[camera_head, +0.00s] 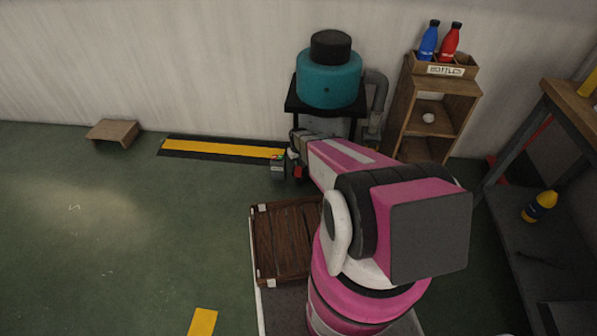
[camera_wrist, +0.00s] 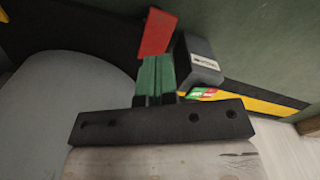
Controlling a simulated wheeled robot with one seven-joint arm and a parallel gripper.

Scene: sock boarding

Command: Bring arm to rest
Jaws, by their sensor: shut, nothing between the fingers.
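My arm (camera_head: 345,220), pink and black, reaches from the lower middle of the head view up toward the teal-topped stand. My gripper's black palm bar and two green fingers (camera_wrist: 158,65) show in the wrist view. The fingers are together with nothing between them. In the head view the gripper end is small and dark, beside a grey box (camera_head: 278,169), and its fingers are hard to make out. In the wrist view the labelled grey box (camera_wrist: 198,62) is just right of the fingers and a red block (camera_wrist: 157,33) is beyond their tips. Contact cannot be told.
A teal vessel with a black cap (camera_head: 328,82) stands on a dark stand behind the gripper. Right are a wooden shelf (camera_head: 436,92) with blue and red bottles and a workbench (camera_head: 575,101). A small wooden step (camera_head: 112,131) is far left. Open green floor (camera_head: 130,240) lies left.

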